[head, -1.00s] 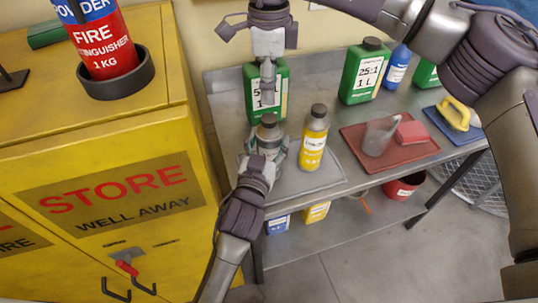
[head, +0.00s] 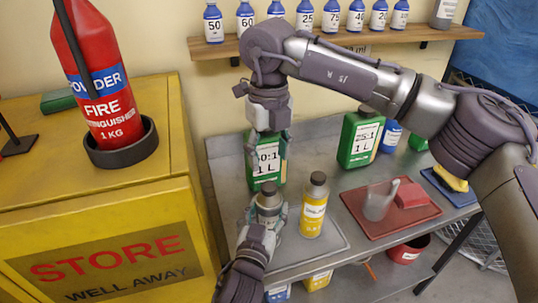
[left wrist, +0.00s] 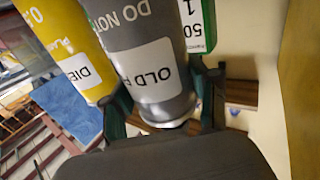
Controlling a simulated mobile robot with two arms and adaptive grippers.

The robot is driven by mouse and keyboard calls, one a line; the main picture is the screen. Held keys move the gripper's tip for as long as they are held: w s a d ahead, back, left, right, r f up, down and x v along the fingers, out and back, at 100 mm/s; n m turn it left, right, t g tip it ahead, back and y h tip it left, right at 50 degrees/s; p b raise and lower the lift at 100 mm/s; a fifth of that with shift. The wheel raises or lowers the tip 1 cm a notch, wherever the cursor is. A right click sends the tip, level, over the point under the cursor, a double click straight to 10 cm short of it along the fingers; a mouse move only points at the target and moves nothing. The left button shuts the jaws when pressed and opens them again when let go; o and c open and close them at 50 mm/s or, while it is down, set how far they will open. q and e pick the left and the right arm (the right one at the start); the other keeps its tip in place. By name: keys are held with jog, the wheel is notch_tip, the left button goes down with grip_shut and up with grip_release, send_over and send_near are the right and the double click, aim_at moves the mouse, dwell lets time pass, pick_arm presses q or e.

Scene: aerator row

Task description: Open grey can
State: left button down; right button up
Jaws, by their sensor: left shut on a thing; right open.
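The grey can (head: 268,198) stands upright at the left of the grey tray, its dark cap on top. In the left wrist view the grey can (left wrist: 155,65) appears inverted, with a white label partly reading "OLD". My left gripper (head: 267,214) is shut around its body; in the left wrist view its fingers (left wrist: 160,105) lie on both sides. My right gripper (head: 269,150) is open and empty, pointing down above the can's cap, in front of a green jug. From this angle its exact height over the cap is hard to tell.
A yellow bottle (head: 313,206) stands close right of the can on the tray (head: 325,247). A green jug (head: 265,172) stands behind. A red tray (head: 400,222) holds a clear jug and red block. A yellow cabinet (head: 190,225) borders the left; a bottle shelf (head: 330,44) hangs above.

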aim_at(269, 186)
jog(key=m, duration=0.9)
jog(key=shift+m, duration=0.4)
jog(key=m, duration=0.4)
jog(key=shift+m, duration=0.3)
jog(key=m, duration=0.5)
jog(key=shift+f+m, duration=0.5)
jog(key=shift+f, duration=3.55)
